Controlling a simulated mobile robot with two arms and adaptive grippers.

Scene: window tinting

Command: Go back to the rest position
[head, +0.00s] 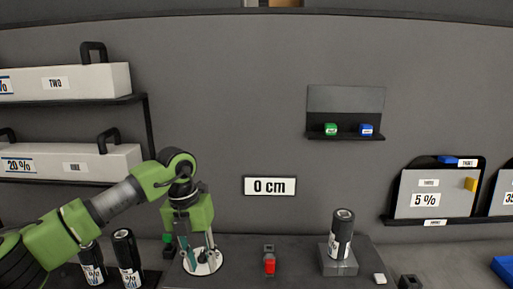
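My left arm comes in from the left, and my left gripper (199,255) points down over a white round disc (203,263) on the dark bench (225,279). Its fingertips are at or just above the disc; I cannot tell whether they touch it. The fingers look slightly apart, but whether they hold anything is unclear at this size. My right gripper is not in view.
Black bottles (127,258) stand close to the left gripper. A red-buttoned item (269,262) and a black can on a grey stand (338,262) are to the right. Shelves with white boxes (75,163) rise behind my arm.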

